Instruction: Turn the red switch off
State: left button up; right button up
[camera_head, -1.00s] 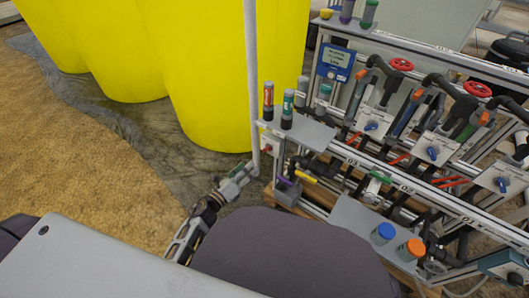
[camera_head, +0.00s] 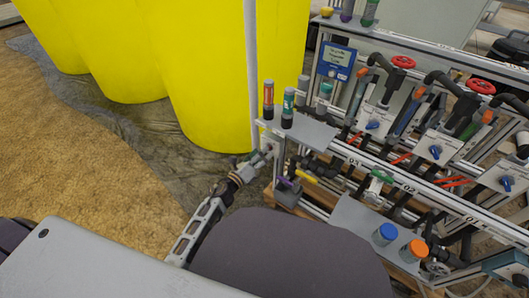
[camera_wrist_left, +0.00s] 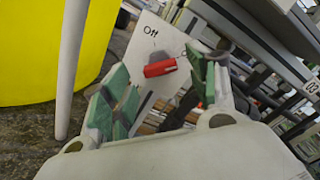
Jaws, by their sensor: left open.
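The red switch (camera_wrist_left: 160,68) shows in the left wrist view as a short red handle on a white plate (camera_wrist_left: 152,38) marked "Off". The handle lies nearly level, tilted slightly. My left gripper (camera_wrist_left: 157,88) is open, its green-padded fingers on either side of the handle in that view. I cannot tell whether a finger touches it. In the head view my left gripper (camera_head: 262,158) is at the left end of the skid and largely hides the switch there. My right gripper is not in view.
The skid frame (camera_head: 345,150) extends right, with blue-handled valves, red handwheels (camera_head: 403,62) and pipes. Capped bottles (camera_head: 268,98) stand on its near-left shelf, and blue and orange caps (camera_head: 385,234) lower right. A pale upright post (camera_head: 251,75) and yellow tanks (camera_head: 205,80) stand close by.

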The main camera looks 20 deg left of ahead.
pick_arm(q)
jog(key=shift+x, duration=1.3)
jog(key=c, duration=1)
